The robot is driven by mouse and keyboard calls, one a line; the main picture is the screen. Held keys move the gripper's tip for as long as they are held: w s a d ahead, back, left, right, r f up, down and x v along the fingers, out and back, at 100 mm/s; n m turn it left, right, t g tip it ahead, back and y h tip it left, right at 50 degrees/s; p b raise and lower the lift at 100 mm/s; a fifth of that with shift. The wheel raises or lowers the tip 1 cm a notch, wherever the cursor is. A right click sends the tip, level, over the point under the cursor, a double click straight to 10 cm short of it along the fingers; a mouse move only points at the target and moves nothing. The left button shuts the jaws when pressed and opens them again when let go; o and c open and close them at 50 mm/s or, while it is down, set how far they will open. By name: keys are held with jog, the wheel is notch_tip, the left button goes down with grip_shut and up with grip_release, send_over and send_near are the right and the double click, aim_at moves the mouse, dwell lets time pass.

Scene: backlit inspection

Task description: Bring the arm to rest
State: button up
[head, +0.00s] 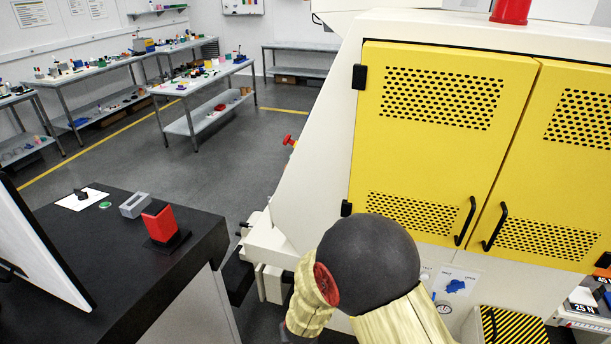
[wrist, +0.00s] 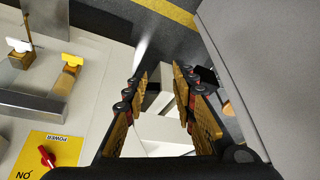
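My arm (head: 367,262) shows in the head view at the bottom centre, with a dark round joint and pale yellow links, in front of the white machine. Its far end is cut off or hidden there. My gripper (wrist: 160,80) shows in the wrist view with its two orange-brown and black fingers apart. Nothing is held between them; pale surfaces and the grey floor show through the gap.
A white machine with yellow doors (head: 440,130) stands close behind my arm. A black-topped bench (head: 120,260) with a red block (head: 159,222) is at left. The wrist view shows a yellow POWER panel (wrist: 50,152) with a red knob and a large grey surface (wrist: 265,70). Open floor (head: 210,145) lies beyond.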

jog(key=s+d+r+g+y, duration=0.1)
jog(key=s+d+r+g, duration=0.1)
jog(key=s+r, duration=0.45)
jog(key=s+d+r+g, duration=0.1)
jog(key=s+d+r, duration=0.15)
jog(key=r, duration=0.65)
jog(key=s+d+r+t, duration=0.1)
jog(key=s+d+r, duration=0.2)
jog(key=d+r, duration=0.3)
jog(key=s+d+r+m+t+h, duration=0.1)
jog(key=s+d+r, duration=0.3)
jog(key=d+r, duration=0.2)
jog(key=s+d+r+m+t+h+b, duration=0.1)
jog(key=s+d+r, duration=0.3)
jog(key=r, duration=0.6)
jog(key=shift+d+t, duration=0.6)
jog(key=shift+d, duration=0.3)
jog(key=shift+o, duration=0.2)
jog(key=shift+r, duration=0.1)
